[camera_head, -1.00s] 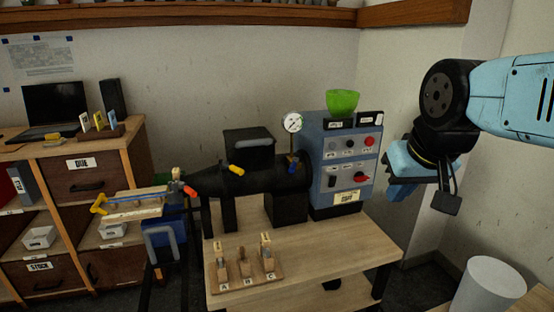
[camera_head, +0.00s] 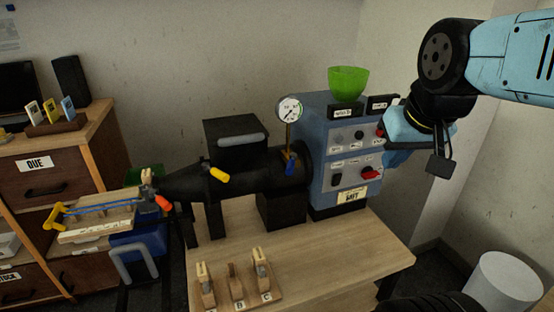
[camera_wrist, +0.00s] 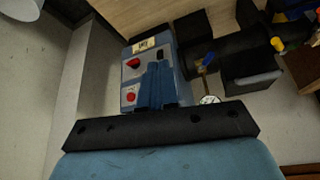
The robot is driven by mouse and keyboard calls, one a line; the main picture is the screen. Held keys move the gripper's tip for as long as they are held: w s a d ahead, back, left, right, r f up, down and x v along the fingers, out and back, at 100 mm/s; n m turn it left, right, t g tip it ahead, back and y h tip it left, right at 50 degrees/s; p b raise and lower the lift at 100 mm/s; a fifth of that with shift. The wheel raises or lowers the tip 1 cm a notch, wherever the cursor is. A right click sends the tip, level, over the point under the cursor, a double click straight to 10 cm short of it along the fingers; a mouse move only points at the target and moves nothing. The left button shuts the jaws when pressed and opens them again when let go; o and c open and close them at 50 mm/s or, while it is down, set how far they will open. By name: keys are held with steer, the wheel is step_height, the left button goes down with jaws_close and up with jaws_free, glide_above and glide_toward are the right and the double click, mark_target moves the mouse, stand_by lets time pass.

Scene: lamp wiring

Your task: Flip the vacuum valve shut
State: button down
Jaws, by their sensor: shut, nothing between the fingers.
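The dark lathe-like machine carries several small coloured valve handles. A blue handle (camera_head: 290,166) sits just below the round gauge (camera_head: 290,109) on its brass stem; a yellow handle (camera_head: 219,174) is on the barrel and an orange-red one (camera_head: 163,203) at its left end. I cannot read which is labelled vacuum. The blue handle also shows in the wrist view (camera_wrist: 202,70), right of the fingers, with the gauge (camera_wrist: 210,100) below it. My gripper (camera_head: 395,158) is shut and empty, near the right edge of the control panel, apart from the handles. Its blue fingers (camera_wrist: 160,85) overlap the panel in the wrist view.
The blue control box (camera_head: 345,160) has knobs and a red switch, with a green bowl (camera_head: 348,80) on top. Wooden pegs (camera_head: 237,283) stand on the table's front. A white bin (camera_head: 503,282) is at lower right. The table's front right (camera_head: 345,242) is clear.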

steer(key=shift+d, duration=0.15)
steer(key=shift+w, duration=0.1)
steer(key=w+a+f+g+h, duration=0.2)
steer(key=w+a, duration=0.6)
steer(key=w, duration=0.4)
steer(key=m+h, duration=0.1)
steer(key=h, duration=0.2)
glide_toward(290, 164)
steer(key=s+a+r, duration=0.2)
steer(key=s+a, duration=0.1)
steer(key=shift+s+a, duration=0.15)
steer(key=shift+a, duration=0.05)
steer(key=x, duration=1)
steer(key=shift+a, duration=0.15)
